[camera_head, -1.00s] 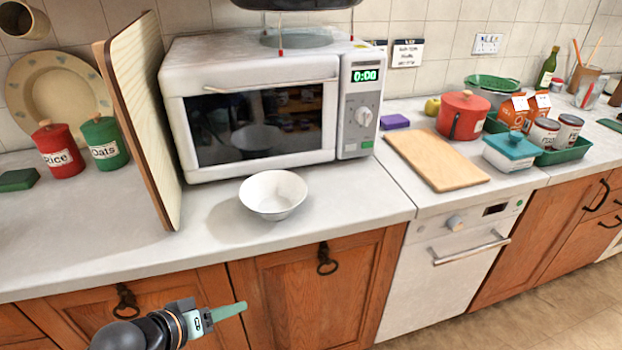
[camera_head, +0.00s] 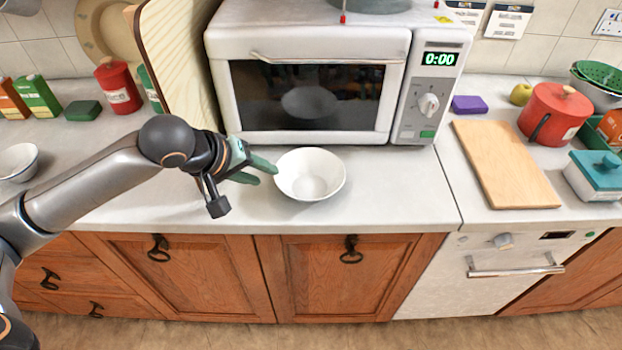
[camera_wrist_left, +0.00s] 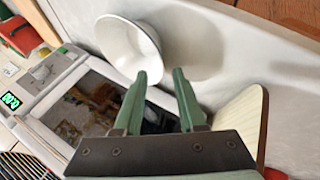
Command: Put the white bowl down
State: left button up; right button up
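A white bowl (camera_head: 310,175) stands upright on the counter in front of the microwave. My left gripper (camera_head: 260,172) is at the bowl's left side, its green fingers apart with nothing visible between them. In the left wrist view, the fingertips (camera_wrist_left: 161,72) point at the near rim of the bowl (camera_wrist_left: 128,48). One fingertip overlaps the rim in that view; I cannot tell whether it touches. My right gripper is not in view.
The microwave (camera_head: 310,95) stands behind the bowl, and a tall board (camera_head: 185,65) leans left of it. Another white bowl (camera_head: 18,163) is at the far left. A wooden board (camera_head: 505,165) lies at right. The counter (camera_head: 400,195) right of the bowl is clear.

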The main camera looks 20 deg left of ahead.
aim_at(277, 179)
pick_arm(q)
jog(key=x, duration=0.7)
jog(key=shift+w+f, duration=0.15)
jog(key=shift+f, duration=0.05)
jog(key=shift+c, duration=0.4)
grip_shut()
jog(key=shift+r, duration=0.1)
dwell(0.7)
